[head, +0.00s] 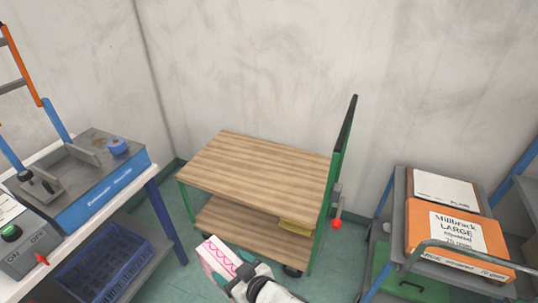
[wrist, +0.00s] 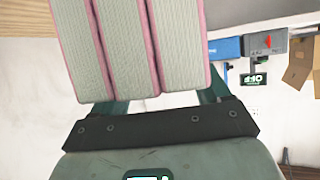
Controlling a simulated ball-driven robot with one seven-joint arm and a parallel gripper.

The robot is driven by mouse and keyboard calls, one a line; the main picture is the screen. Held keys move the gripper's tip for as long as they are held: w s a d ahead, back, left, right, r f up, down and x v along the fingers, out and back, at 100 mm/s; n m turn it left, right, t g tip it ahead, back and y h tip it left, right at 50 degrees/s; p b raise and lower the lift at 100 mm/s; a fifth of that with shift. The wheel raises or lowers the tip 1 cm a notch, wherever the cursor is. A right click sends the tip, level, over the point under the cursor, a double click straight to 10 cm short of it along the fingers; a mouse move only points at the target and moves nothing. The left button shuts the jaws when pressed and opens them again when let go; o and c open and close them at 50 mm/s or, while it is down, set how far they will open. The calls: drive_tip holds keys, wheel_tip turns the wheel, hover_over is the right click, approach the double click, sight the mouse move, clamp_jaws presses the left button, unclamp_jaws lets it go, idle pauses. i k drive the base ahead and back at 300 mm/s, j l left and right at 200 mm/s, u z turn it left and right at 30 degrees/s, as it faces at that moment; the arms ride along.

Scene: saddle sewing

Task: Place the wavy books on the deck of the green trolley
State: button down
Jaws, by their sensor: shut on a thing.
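The green trolley (head: 181,190) stands against the wall in the middle of the head view. It has a bare wooden upper deck (head: 255,168) and a lower wooden shelf (head: 243,231). The wavy books (head: 217,257) are at the bottom of the head view, white with a pink wavy pattern, in front of the trolley. My gripper (head: 240,278) is shut on them. In the wrist view, three pale page blocks with pink covers (wrist: 125,50) stand side by side between the fingers of my gripper (wrist: 163,106). The fingertips are hidden behind the books.
A white workbench (head: 125,198) with a blue machine (head: 100,185) and a blue crate (head: 105,265) is at left. A grey cart (head: 398,185) with an orange package (head: 455,238) is at right. A red-knobbed lever (head: 337,224) sits beside the trolley's handle. A small yellowish item (head: 295,227) shows below the deck.

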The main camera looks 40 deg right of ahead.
sight(270, 170)
drive_tip(key=i+z, duration=0.35)
drive_tip(key=i+j+z, duration=0.35)
drive_tip(key=i, duration=0.2)
drive_tip(key=i+j+z, duration=0.2)
drive_tip(key=i+z, duration=0.15)
drive_tip(key=i, duration=0.1)
